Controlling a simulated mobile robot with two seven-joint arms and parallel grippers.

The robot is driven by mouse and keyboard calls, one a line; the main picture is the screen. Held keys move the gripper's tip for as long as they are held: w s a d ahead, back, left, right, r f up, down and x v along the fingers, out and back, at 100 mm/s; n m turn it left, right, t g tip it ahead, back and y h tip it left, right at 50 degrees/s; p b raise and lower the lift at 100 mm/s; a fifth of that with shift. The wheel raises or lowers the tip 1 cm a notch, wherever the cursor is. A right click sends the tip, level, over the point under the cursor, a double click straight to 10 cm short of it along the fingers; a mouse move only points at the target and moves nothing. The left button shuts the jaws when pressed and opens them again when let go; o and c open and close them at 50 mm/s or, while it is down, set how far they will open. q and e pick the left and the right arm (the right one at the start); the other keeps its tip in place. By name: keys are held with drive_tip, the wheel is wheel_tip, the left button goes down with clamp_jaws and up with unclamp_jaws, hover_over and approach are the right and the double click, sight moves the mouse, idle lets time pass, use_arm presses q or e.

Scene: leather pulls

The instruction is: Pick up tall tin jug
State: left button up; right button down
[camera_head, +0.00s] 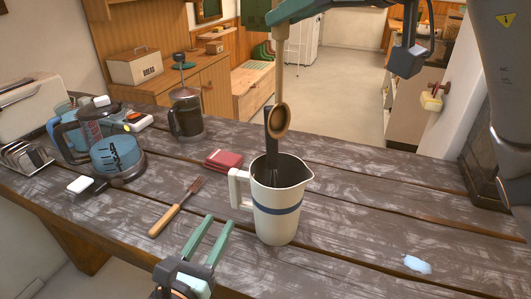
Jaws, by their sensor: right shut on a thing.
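The tall tin jug (277,219) is cream with a dark blue band. It stands upright on the wooden table, its handle to the left and its spout to the right. A dark utensil (270,160) stands in it. My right gripper (284,10), at the top edge, is shut on the handle of a wooden spoon (281,122), which hangs bowl-down at the jug's far rim; I cannot tell whether it touches the jug or the utensil. My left gripper (217,222) is open and empty, its green fingers to the left of the jug and apart from it.
A wooden-handled fork (174,208) and red folded item (223,158) lie left of the jug. A French press (187,117), blue glass vessel (118,158), toast rack (26,158) and toaster (28,100) stand farther left. A pale blue scrap (418,264) lies right; table between is clear.

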sight(240, 187)
use_arm(q)
drive_tip(key=shift+w+d, duration=0.25)
drive_tip(key=x, duration=1.1)
drive_tip(key=shift+w+d+r, duration=0.1)
drive_tip(key=shift+w+r, duration=0.05)
drive_tip(key=shift+r, duration=0.05)
clamp_jaws()
